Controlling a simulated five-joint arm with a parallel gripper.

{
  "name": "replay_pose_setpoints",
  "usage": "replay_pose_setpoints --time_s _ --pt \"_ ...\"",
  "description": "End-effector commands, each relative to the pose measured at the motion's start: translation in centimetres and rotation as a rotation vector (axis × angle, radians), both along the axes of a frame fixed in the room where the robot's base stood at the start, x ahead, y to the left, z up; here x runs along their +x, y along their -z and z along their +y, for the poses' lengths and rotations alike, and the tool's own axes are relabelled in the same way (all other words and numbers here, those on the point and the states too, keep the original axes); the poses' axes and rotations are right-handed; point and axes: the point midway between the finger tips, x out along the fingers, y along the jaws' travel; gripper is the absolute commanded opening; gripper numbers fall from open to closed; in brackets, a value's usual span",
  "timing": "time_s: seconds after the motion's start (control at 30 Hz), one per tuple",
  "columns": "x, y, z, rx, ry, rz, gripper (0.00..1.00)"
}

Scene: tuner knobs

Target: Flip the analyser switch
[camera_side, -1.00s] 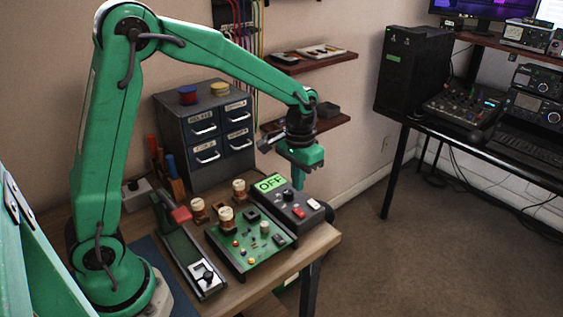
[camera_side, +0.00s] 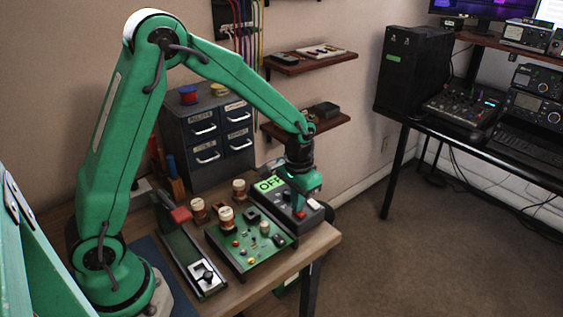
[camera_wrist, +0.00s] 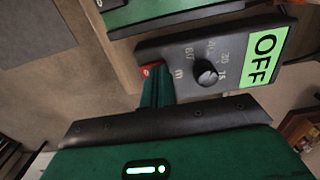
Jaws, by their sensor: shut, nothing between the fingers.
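The analyser (camera_side: 281,201) is a dark box at the right end of the bench, with a lit green display (camera_side: 268,184) reading OFF. In the wrist view its panel (camera_wrist: 180,50) shows a black knob (camera_wrist: 206,73) with markings around it, and the display (camera_wrist: 264,57) again reads OFF. A red switch (camera_wrist: 149,69) shows partly at the fingertips, the rest hidden behind them. My gripper (camera_side: 300,208) points down over the switch end of the box, shut and empty. In the wrist view its fingers (camera_wrist: 156,82) are together beside the switch; whether they touch it I cannot tell.
A green circuit board (camera_side: 250,241) with several knobs lies left of the analyser. A green slide unit (camera_side: 190,255) with a red handle lies further left. A grey drawer cabinet (camera_side: 207,130) stands behind. The bench's front right edge is close.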

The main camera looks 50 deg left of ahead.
Motion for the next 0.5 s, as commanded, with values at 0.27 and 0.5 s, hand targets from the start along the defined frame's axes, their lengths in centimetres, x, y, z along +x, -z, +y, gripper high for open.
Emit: replay_pose_setpoints --time_s 0.27,0.5 --pt "-0.1 1.3 0.6 0.0 -0.003 0.003 0.0" --pt "-0.2 1.4 0.7 0.0 -0.005 0.006 0.0"
